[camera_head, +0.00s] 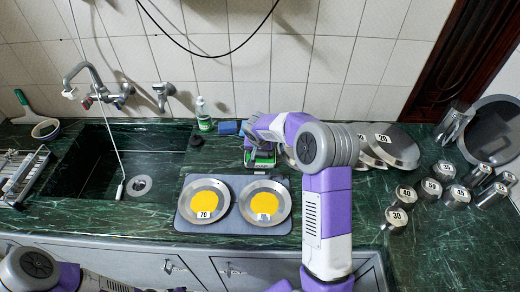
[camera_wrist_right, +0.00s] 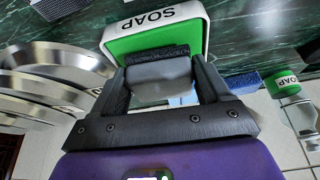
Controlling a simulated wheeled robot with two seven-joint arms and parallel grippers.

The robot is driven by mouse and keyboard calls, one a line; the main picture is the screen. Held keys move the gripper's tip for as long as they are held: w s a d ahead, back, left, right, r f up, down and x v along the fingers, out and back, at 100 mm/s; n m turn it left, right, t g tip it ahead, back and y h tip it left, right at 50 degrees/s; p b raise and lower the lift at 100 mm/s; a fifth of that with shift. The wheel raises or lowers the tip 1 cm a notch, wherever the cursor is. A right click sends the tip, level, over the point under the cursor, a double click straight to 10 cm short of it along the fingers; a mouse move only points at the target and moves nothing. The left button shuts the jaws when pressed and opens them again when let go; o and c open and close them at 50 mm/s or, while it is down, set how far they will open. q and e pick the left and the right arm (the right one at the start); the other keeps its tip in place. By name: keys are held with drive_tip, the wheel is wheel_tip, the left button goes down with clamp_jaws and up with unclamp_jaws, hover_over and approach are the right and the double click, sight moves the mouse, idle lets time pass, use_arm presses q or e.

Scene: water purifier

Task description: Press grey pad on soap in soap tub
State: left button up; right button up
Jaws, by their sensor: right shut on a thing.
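The soap tub (camera_head: 262,159) is a white-rimmed box with green soap inside, on the counter behind the grey mat. In the right wrist view the tub (camera_wrist_right: 193,25) shows its SOAP label and green top. My right gripper (camera_head: 250,143) is over the tub, largely hidden by its own arm in the head view. In the wrist view its fingers (camera_wrist_right: 160,85) are shut on the grey pad (camera_wrist_right: 158,73). The pad's dark face (camera_wrist_right: 160,53) is at the green soap; I cannot tell how firmly it touches. My left arm shows at the lower left; its gripper is unclear.
Two pans (camera_head: 203,201) (camera_head: 264,203) with yellow contents sit on a grey mat (camera_head: 235,233). Blue sponges (camera_head: 228,128) and a soap bottle (camera_head: 204,122) stand near the tub. Plates (camera_head: 395,147) and numbered metal weights (camera_head: 397,220) are right, the sink (camera_head: 90,165) left.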

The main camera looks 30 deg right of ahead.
drive_tip(key=shift+f+b, duration=0.6)
drive_tip(key=shift+b, duration=0.05)
idle(1.1)
drive_tip(key=shift+f+b, duration=0.1)
drive_tip(key=shift+b, duration=0.2)
idle(1.2)
drive_tip(key=shift+r+p, duration=1.95)
drive_tip(key=shift+r, duration=1.6)
